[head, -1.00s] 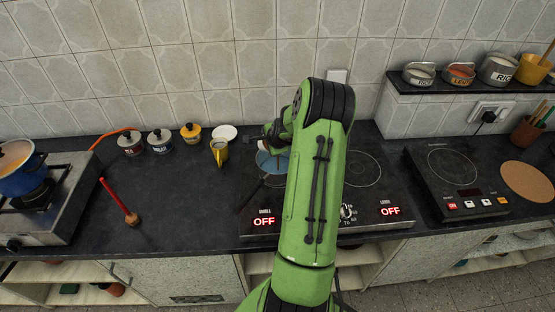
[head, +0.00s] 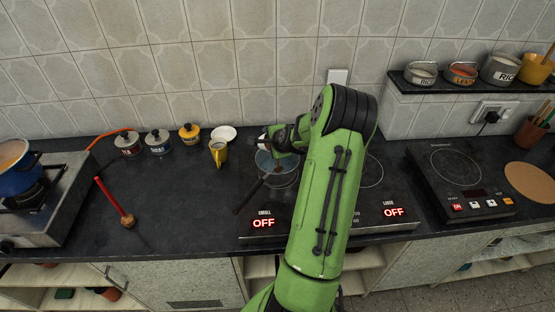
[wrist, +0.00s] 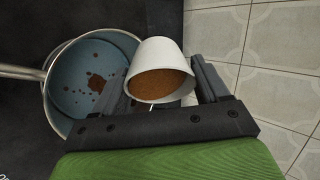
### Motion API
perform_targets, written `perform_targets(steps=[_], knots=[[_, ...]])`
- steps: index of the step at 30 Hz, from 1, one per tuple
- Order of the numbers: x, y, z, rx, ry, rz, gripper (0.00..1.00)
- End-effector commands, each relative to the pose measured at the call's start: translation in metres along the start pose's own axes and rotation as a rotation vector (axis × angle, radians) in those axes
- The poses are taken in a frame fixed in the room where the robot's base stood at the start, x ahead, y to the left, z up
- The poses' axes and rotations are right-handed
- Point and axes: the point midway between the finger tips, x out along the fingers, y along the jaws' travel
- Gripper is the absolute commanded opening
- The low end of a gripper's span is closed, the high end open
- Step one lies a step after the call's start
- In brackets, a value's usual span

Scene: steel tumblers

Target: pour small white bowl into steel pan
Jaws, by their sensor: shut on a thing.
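The small white bowl (wrist: 160,68) is held between the fingers of my gripper (wrist: 168,88) in the wrist view. It is tilted, with its mouth towards the camera, and brown contents show inside. The steel pan (wrist: 62,88) has a bluish inside and lies beside and below the bowl, with brown patches on its bottom. In the head view the pan (head: 264,161) stands on the small hob zone, its dark handle pointing front-left. My gripper (head: 274,141) is above the pan's back edge there, and my arm hides part of the scene.
Lidded jars (head: 158,142) line the back wall. A blue pot (head: 18,172) sits on the left stove. A second hob (head: 458,170) is at right. The counter between jug and left stove is mostly clear.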

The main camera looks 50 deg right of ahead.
Motion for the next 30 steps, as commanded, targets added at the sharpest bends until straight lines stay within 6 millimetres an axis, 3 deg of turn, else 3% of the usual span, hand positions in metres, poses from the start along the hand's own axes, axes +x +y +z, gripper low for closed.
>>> perform_targets(steps=[30], knots=[[0.0037, 0.0084, -0.0024, 0.042, -0.044, -0.099, 0.4]])
